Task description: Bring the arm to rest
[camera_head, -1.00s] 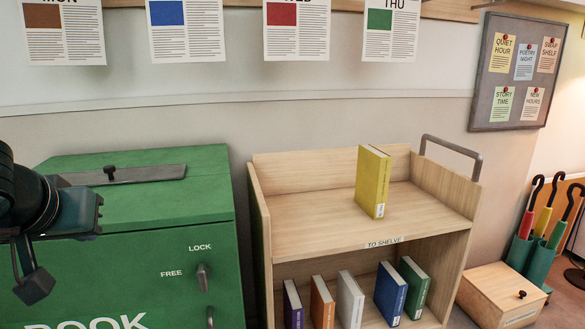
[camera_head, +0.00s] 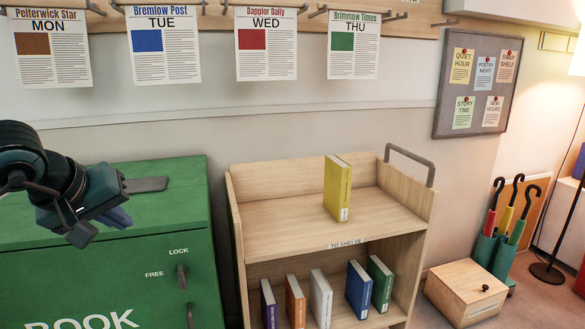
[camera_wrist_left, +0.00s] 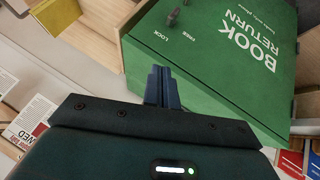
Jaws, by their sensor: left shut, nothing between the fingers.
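My left gripper (camera_head: 118,218) is at the left of the head view, in front of and above the green book return box (camera_head: 190,225). Its fingers are closed together with nothing between them. In the left wrist view the shut fingers (camera_wrist_left: 163,88) point toward the green box (camera_wrist_left: 205,95), apart from it as far as I can tell. The box has a lock lever (camera_head: 182,277) on its front, marked FREE and LOCK. My right gripper is not in view.
A wooden cart (camera_head: 290,235) stands right of the box, with a yellow book (camera_head: 337,188) on top and several books below. A wooden box (camera_head: 465,290) and an umbrella stand (camera_head: 487,250) are farther right. Newspapers hang on the wall above.

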